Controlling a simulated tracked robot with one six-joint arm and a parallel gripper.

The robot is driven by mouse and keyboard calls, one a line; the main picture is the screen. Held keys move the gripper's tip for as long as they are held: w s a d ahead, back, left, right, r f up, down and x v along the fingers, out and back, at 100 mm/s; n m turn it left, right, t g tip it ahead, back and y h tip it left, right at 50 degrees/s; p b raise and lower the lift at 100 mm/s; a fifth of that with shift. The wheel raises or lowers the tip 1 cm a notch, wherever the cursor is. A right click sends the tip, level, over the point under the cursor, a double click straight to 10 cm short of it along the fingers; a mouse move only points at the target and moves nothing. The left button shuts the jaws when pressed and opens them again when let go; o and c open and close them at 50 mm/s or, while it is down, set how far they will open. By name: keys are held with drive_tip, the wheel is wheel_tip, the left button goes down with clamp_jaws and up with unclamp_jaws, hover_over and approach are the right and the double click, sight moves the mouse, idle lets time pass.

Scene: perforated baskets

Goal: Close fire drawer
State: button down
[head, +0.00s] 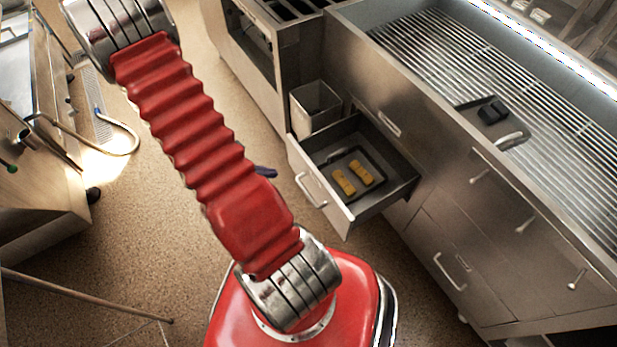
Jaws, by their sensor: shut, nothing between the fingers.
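The drawer (323,206) is pulled out from the steel cabinet under the grill and stands open. It has a light metal front with a bar handle (310,190). Inside lies a dark tray (335,160) with two yellow blocks (352,178) on it. My red ribbed arm rises from my base at the bottom and passes left of the drawer, with a gap of floor between them at the front. My gripper does not show in the head view.
The grill (430,45) on the cabinet holds a tray with a black item (493,110). A grey bin (315,106) stands behind the drawer. A workbench (40,190) and a hose (125,140) are at left. Floor (130,240) is mostly clear at left, apart from a thin rod (85,296).

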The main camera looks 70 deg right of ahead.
drive_tip(key=shift+n, duration=0.7)
drive_tip(key=s+f, duration=0.2)
drive_tip(key=f, duration=0.2)
drive_tip(key=shift+s+d+f, duration=0.1)
drive_tip(key=shift+s+f, duration=0.15)
drive_tip(key=shift+s, duration=0.15)
drive_tip(key=shift+d+f, duration=0.1)
approach(316, 178)
drive_tip(key=shift+x, duration=2.5)
drive_tip(key=shift+s+d, duration=0.1)
drive_tip(key=shift+s, duration=0.05)
